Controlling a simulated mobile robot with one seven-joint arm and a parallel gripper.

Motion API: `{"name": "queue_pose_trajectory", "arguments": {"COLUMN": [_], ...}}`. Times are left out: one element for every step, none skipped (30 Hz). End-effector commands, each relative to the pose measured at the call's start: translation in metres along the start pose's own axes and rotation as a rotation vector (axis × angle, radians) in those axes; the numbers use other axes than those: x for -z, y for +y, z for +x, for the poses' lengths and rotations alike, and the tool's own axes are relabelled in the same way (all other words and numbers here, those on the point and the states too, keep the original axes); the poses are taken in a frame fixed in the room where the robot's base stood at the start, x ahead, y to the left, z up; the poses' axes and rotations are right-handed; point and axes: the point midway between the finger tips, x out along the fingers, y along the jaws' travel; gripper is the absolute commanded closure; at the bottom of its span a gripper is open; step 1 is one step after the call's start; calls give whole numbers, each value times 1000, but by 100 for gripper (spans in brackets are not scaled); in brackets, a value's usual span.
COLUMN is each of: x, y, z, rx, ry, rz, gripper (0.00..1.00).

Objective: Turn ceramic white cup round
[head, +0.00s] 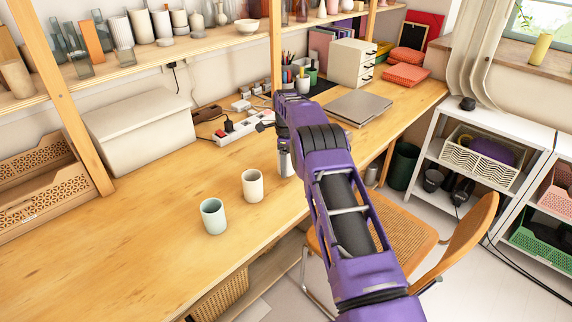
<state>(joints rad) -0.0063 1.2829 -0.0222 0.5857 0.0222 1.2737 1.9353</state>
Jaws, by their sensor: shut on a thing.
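My gripper (285,151) points down over the wooden table, mostly hidden by my purple arm. It is shut on a white thing (286,168), which looks like the white cup; only its left part shows, and it is at or close to the tabletop. A cream-white cup (253,187) stands upright on the table just left of it, apart from my gripper. A pale green cup (212,217) stands upright further left and nearer the front edge.
The wooden table (120,245) is clear to the left. A power strip (238,130) with plugs lies behind the cups. A pale storage box (140,133) stands at the back left, a grey laptop (358,107) at the back right. A chair (465,240) stands right of my arm.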

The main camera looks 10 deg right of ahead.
Motion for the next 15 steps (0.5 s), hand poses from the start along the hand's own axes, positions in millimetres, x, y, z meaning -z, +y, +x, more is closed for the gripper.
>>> {"name": "queue_pose_trajectory", "arguments": {"x": [0, -1, 0, 0, 0, 0, 0, 0, 0, 0, 0, 0, 0, 0, 0], "y": [0, 0, -1, -1, -1, -1, -1, -1, -1, -1, -1, -1, -1, -1, -1], "z": [0, -1, -1, -1, -1, -1, -1, -1, -1, -1, -1, -1, -1, -1, -1], "rx": [3, 2, 3, 3, 3, 3, 3, 2, 3, 3, 2, 2, 2, 2, 2], "ry": [1, 1, 1, 1, 0, 1, 0, 0, 0, 0, 0, 0, 0, 0, 0], "rz": [63, 107, 164, 207, 251, 308, 351, 393, 451, 492, 535, 592, 635, 678, 733], "gripper": [90, 90, 90, 90, 90, 90, 90, 90, 90, 90, 90, 90, 90, 90, 90]}}
